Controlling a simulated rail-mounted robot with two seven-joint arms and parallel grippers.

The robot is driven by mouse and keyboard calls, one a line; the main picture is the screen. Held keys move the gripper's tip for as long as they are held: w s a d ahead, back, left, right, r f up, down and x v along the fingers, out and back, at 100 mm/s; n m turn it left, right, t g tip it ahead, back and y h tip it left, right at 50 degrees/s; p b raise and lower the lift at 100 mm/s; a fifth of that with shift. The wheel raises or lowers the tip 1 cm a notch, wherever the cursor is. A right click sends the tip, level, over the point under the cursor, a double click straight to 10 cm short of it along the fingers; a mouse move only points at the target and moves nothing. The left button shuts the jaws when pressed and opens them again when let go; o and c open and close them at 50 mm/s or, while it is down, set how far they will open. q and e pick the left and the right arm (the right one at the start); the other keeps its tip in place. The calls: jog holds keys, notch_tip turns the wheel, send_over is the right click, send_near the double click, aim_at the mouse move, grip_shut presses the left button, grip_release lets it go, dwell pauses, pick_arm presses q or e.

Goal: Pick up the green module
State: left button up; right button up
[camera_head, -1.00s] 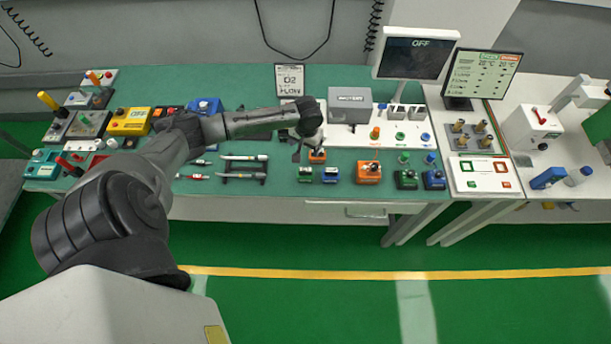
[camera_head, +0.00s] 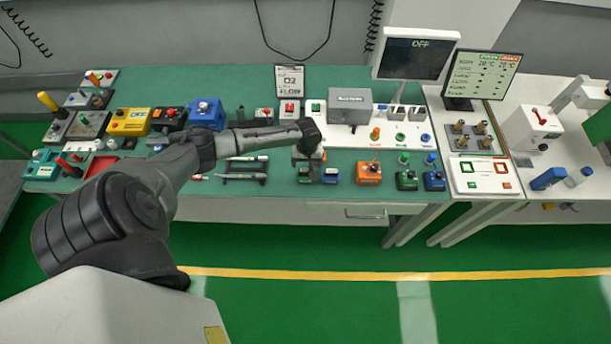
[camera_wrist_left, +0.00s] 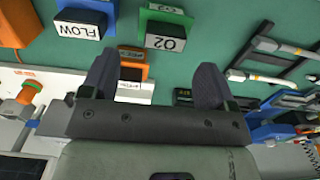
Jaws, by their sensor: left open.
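A small green module (camera_head: 305,176) with a white label sits near the table's front edge. In the left wrist view the green module (camera_wrist_left: 164,28) shows an "O2" label. A blue module labelled "FLOW" (camera_wrist_left: 82,20) stands beside it. My right gripper is out of view.
The blue module (camera_head: 330,176) is close on the right, then an orange module (camera_head: 368,173). A rack with pens (camera_head: 244,170) lies to the left. A grey box (camera_head: 350,105) on a white panel stands behind. The floor in front is clear.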

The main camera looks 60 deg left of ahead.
aim_at(305, 170)
pick_arm(q)
jog(key=shift+s+f, duration=0.15)
jog(key=shift+f, duration=1.25)
jog(key=shift+s+f, duration=0.15)
jog(key=shift+f, duration=1.2)
jog(key=shift+c, duration=0.3)
jog(key=c, duration=0.9)
